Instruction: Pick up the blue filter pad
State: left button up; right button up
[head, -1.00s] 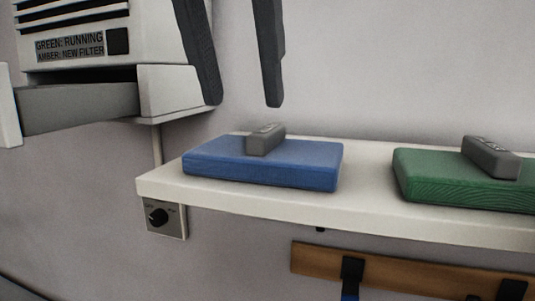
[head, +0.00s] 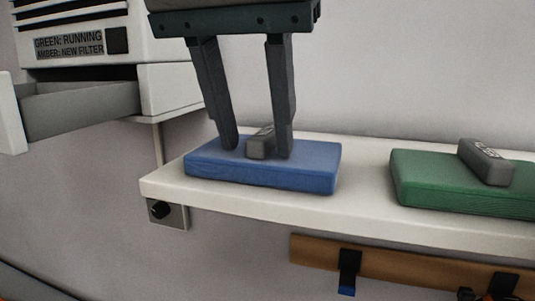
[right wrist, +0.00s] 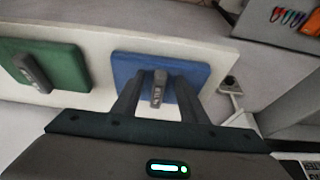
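The blue filter pad (head: 290,174) lies flat on the white shelf, with a grey grip block (head: 259,146) on its top. My right gripper (head: 257,150) has come down from above. Its two dark fingers are apart, one on each side of the grip block, with their tips close to the pad's top. In the right wrist view the blue pad (right wrist: 132,67) lies beyond the fingers, and the grip block (right wrist: 159,88) sits between them with gaps showing. Whether the tips touch the pad I cannot tell. My left gripper is not in view.
A green pad (head: 440,185) with its own grey block lies on the shelf (head: 365,208) to the right. A white machine with an open drawer (head: 80,108) stands at left. A knob box (head: 168,213) and a wooden hook rail (head: 400,268) are below the shelf.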

grip_shut()
jog(key=shift+r, duration=0.1)
